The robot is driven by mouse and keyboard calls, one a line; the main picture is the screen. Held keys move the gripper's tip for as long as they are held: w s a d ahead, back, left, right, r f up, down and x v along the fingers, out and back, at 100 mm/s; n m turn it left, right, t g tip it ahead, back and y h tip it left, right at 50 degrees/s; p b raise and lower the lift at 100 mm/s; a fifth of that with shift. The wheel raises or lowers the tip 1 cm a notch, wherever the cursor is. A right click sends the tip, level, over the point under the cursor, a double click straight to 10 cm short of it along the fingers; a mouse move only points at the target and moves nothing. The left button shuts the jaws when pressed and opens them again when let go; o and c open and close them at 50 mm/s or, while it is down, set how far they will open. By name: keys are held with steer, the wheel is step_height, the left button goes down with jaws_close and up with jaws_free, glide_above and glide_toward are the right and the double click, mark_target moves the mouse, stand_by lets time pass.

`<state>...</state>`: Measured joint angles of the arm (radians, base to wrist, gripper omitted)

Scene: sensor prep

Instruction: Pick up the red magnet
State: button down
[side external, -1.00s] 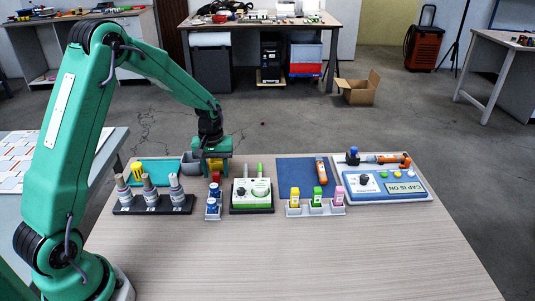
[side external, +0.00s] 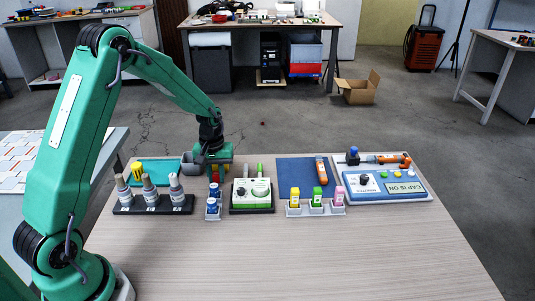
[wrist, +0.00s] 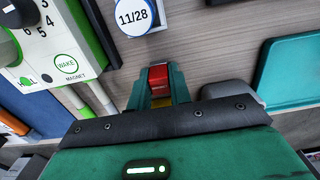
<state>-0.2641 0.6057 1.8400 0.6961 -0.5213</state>
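The red magnet (wrist: 158,78) is a small red block that shows between the two green fingers of my gripper (wrist: 158,88) in the wrist view. In the side external view my gripper (side external: 216,176) is low at the back left of the table, around the magnet (side external: 214,177). One finger stands on each side of the red block. I cannot tell whether the fingers touch it or leave a small gap. The lower part of the magnet is partly hidden by the gripper.
A white-and-blue stand (side external: 213,208) is just in front. A green-and-white device (side external: 251,195) is close on the right, a grey cup (side external: 191,164) and teal tray (side external: 152,171) on the left. A rack of bottles (side external: 152,205) is front left. The table's front is clear.

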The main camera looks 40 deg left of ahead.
mark_target(216, 173)
stand_by(0.3)
steer(key=shift+r, duration=0.9)
step_height(216, 173, up, 2)
steer(key=shift+r, duration=0.2)
steer(key=s+d+r, duration=0.3)
steer(key=d+r, duration=0.3)
steer(key=d, duration=0.5)
steer(key=shift+r, duration=0.4)
steer(key=shift+s+d, duration=0.1)
steer(key=c, duration=1.8)
jaws_free()
steer(key=shift+c, duration=1.4)
steer(key=shift+w+a+f, duration=0.1)
steer(key=shift+w+a, duration=0.3)
steer(key=shift+w, duration=0.5)
steer(key=shift+w+a+f, duration=0.1)
steer(key=shift+w+a, duration=0.35)
steer(key=shift+w, duration=0.5)
steer(key=shift+w+a+f, duration=0.1)
steer(key=shift+w+a, duration=0.3)
steer(key=shift+w, duration=0.5)
